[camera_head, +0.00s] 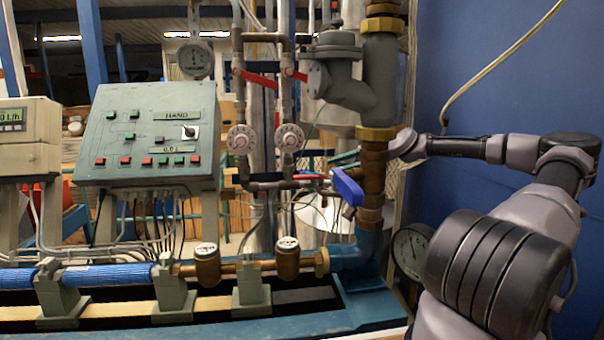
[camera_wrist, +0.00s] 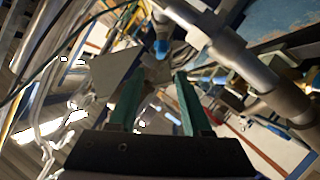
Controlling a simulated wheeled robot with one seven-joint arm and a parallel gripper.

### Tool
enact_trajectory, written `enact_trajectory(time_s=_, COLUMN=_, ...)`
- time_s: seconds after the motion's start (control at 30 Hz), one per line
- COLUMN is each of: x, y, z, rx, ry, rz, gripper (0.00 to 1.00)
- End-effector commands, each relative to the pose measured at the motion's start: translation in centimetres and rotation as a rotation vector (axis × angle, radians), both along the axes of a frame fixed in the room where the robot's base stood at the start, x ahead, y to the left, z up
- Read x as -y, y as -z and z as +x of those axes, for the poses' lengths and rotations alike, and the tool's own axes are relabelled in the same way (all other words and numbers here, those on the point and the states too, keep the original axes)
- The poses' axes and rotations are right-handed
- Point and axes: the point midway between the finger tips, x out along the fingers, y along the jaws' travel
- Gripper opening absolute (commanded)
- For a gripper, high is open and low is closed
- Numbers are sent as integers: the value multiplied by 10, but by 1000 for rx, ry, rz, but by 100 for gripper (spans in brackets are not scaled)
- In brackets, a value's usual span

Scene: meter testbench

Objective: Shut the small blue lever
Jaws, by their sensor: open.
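The small blue lever (camera_head: 347,187) sits on the brass valve body of the thick vertical pipe (camera_head: 374,165). In the head view it slants down to the right, in front of the pipe. My gripper (camera_head: 336,160) is just above it, reaching in from the right past the pipe with its green fingers pointing left. No contact with the lever is visible.
Red levers (camera_head: 255,78) and round dials (camera_head: 241,139) stand on thin pipes left of the fingers. A grey control box (camera_head: 148,135) is further left. A pressure gauge (camera_head: 411,250) is at lower right. In the wrist view a metal pipe (camera_wrist: 235,55) runs close by on the right.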

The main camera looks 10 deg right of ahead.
Motion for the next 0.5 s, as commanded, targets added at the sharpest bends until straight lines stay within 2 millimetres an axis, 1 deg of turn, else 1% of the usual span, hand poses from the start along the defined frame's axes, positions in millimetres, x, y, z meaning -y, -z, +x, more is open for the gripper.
enact_trajectory(time_s=0.03, x=-8, y=3, z=2, rx=-2, ry=-4, rz=0, gripper=49)
enact_trajectory(time_s=0.3, x=-54, y=20, z=18, rx=-3, ry=-4, rz=-1, gripper=49)
enact_trajectory(time_s=0.4, x=-68, y=25, z=23, rx=-2, ry=-4, rz=-1, gripper=49)
enact_trajectory(time_s=0.5, x=-77, y=29, z=28, rx=-2, ry=-2, rz=-1, gripper=49)
